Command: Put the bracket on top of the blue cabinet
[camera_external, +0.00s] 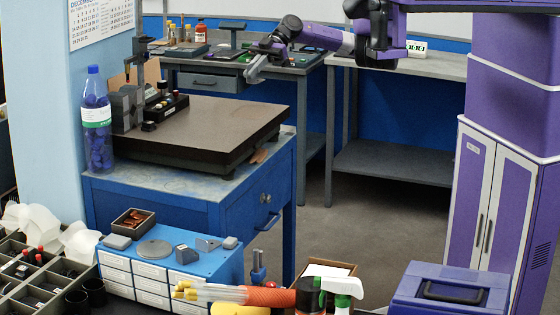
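My gripper (257,67) is at the end of my purple and grey arm, raised in front of the back workbench. It is small and grey here, and I cannot tell whether its fingers are open or hold anything. The small blue cabinet (222,265) with white drawers stands at the front left, well below and nearer than my gripper. On its top are a grey disc (154,249), a block with a blue face (186,254) and a small grey angled piece (208,244) that may be the bracket. I cannot tell for sure which piece is the bracket.
A box of brown parts (131,221) also sits on the small cabinet. Behind it, a blue bench (255,195) bears a dark surface plate (210,122) and a blue bottle (97,125). Sorting bins (40,285), a spray bottle (342,288) and a blue toolbox (450,285) crowd the front.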

